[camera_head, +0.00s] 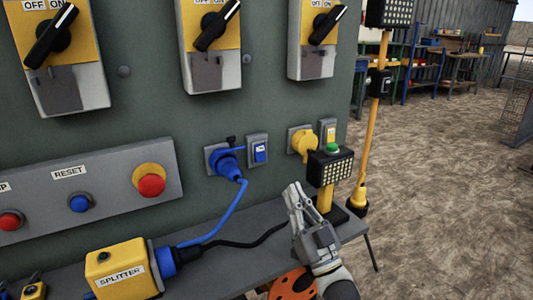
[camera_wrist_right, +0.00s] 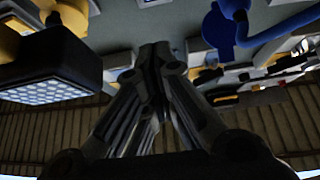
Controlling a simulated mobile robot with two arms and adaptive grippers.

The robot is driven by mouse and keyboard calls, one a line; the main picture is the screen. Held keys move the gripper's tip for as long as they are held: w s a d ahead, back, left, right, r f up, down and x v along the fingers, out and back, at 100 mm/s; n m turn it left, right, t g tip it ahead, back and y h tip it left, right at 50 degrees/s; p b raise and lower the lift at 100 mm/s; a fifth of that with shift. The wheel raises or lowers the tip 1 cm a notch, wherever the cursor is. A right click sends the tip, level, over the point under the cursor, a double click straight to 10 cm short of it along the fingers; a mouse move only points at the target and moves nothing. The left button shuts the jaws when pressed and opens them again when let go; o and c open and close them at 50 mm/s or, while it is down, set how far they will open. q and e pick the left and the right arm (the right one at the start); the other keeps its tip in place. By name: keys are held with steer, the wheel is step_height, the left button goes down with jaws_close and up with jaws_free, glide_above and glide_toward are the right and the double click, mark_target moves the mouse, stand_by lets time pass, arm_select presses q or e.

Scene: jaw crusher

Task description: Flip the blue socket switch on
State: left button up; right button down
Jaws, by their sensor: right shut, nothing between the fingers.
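The blue socket switch (camera_head: 260,152) is a small blue rocker in a grey frame on the green panel. It sits just right of the blue socket, which has a blue plug (camera_head: 228,164) with a blue cable in it. I cannot tell the rocker's position. My right gripper (camera_head: 295,191) is shut and empty, its fingers pointing up, below and right of the switch and apart from it. In the right wrist view the shut fingers (camera_wrist_right: 156,52) are in the middle, with the blue plug (camera_wrist_right: 220,28) at upper right. My left gripper is not in view.
A yellow plug (camera_head: 302,141) and a yellow switch (camera_head: 327,131) are right of the blue switch. A black lamp box with a green button (camera_head: 331,150) stands close to my right gripper. A yellow splitter (camera_head: 122,272) with cables lies on the grey shelf. Red and blue buttons are at left.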

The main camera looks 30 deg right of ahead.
mark_target(260, 153)
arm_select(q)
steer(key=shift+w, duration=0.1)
arm_select(e)
steer(key=w+f+x, duration=0.1)
steer(key=f+x, duration=0.1)
steer(key=x, duration=1.1)
steer(key=shift+w+f, duration=0.25)
steer(key=shift+w, duration=0.1)
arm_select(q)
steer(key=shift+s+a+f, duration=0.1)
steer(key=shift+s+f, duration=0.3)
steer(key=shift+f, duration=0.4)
arm_select(e)
steer(key=shift+w+r, duration=0.1)
steer(key=shift+w, duration=0.25)
arm_select(q)
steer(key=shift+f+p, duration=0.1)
steer(key=shift+p, duration=0.25)
